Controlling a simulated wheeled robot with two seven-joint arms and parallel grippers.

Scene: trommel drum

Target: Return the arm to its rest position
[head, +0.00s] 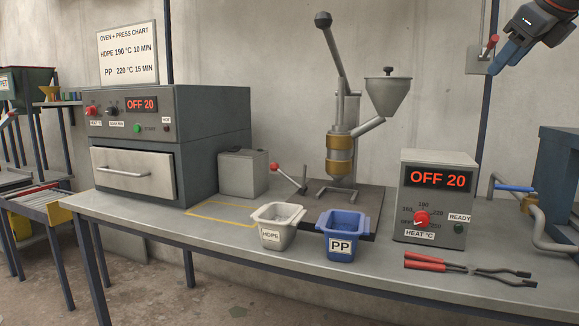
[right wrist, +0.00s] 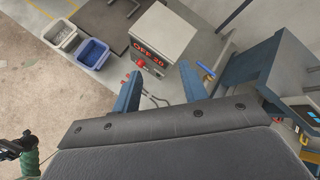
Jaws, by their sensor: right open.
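My right gripper (head: 497,62) is in the air at the upper right of the head view, its blue fingers pointing down and left. In the right wrist view its two blue fingers (right wrist: 160,88) stand apart with nothing held between them. Below it lies the workbench (head: 370,278), and the gripper touches nothing there. The heater control box (head: 437,200) with the red "OFF 20" display stands on the bench and also shows beyond the fingers in the wrist view (right wrist: 155,50). My left gripper does not show in the head view.
Pliers with red handles (head: 440,263) lie at the bench's front right. A blue-grey machine (head: 560,165) stands at the right end. A lever press (head: 340,145), HDPE bin (head: 272,237), PP bin (head: 338,246) and oven (head: 215,135) stand farther left.

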